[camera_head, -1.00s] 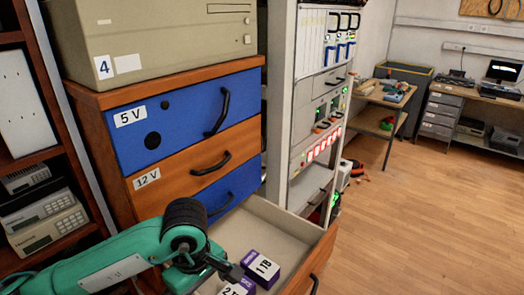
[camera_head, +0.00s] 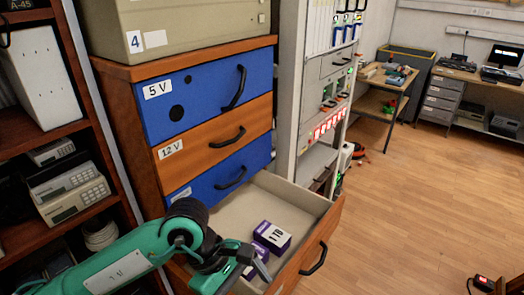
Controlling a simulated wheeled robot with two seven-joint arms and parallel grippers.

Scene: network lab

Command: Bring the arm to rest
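My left arm, green with a black joint, comes in from the lower left over the pulled-out bottom drawer (camera_head: 315,190). Its dark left gripper (camera_head: 255,268) is above the near part of the drawer, and its fingers look apart. A purple box with a white label (camera_head: 275,236) lies inside the drawer, just beyond the gripper. A second purple box beside it is partly hidden behind the gripper; I cannot tell whether the gripper touches it. My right gripper is not in view.
The wooden cabinet (camera_head: 112,100) has shut blue and orange drawers with black handles, and a beige device (camera_head: 185,22) on top. A shelf rack (camera_head: 45,145) stands at left, an equipment rack (camera_head: 290,85) behind. The wooden floor (camera_head: 420,200) at right is mostly clear; a small red-and-black object (camera_head: 484,283) lies lower right.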

